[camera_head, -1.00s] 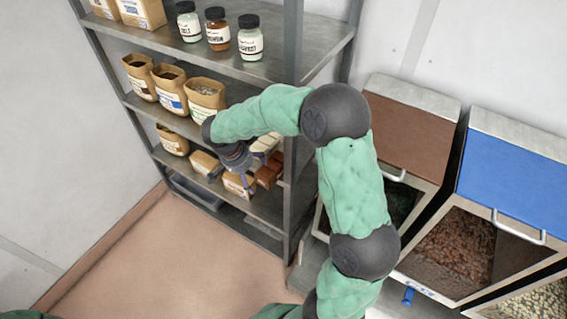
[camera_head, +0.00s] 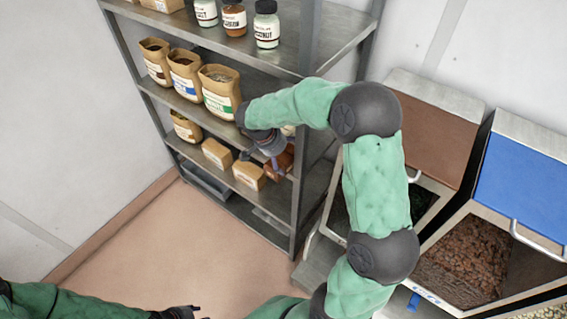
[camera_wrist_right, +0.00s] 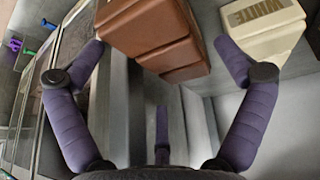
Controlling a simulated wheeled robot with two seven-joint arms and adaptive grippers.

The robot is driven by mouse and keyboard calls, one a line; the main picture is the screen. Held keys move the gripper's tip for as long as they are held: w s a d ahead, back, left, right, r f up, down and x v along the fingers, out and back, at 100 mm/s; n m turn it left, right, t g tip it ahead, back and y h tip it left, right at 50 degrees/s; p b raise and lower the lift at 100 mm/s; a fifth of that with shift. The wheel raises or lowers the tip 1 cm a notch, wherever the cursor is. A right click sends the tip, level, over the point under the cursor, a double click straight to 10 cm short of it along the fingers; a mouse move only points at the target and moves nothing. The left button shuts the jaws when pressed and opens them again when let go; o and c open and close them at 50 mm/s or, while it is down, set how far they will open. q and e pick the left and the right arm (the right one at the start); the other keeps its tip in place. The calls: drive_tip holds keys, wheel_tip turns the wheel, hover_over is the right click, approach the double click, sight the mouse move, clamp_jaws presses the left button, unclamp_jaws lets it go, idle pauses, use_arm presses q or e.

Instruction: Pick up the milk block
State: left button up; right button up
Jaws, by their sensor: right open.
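A brown block (camera_head: 284,160), shaped like a chocolate bar, sits on the lower shelf, partly hidden behind my right gripper (camera_head: 262,163). In the right wrist view the brown block (camera_wrist_right: 155,38) shows at the top, between the two purple fingers. My right gripper (camera_wrist_right: 162,62) is open and empty there. No lettering shows on the brown block, so I cannot read whether it is the milk one. A cream block (camera_wrist_right: 262,25) marked "WHITE" stands to its right, near the right fingertip. My left gripper (camera_head: 180,313) is at the bottom edge of the head view, mostly cut off.
Two paper-tan blocks (camera_head: 217,153) (camera_head: 250,175) stand left of the brown block on the same shelf. Open paper bags (camera_head: 220,95) fill the shelf above, with jars (camera_head: 266,28) higher up. A grey post (camera_head: 305,190) rises close right of the gripper. Ingredient bins (camera_head: 470,255) stand at the right.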

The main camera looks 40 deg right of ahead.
sight(286, 159)
drive_tip(key=shift+b+x, duration=0.3)
drive_tip(key=shift+x, duration=1.25)
drive_tip(key=shift+f+b, duration=0.25)
drive_tip(key=shift+b, duration=0.3)
drive_tip(key=c, duration=1.4)
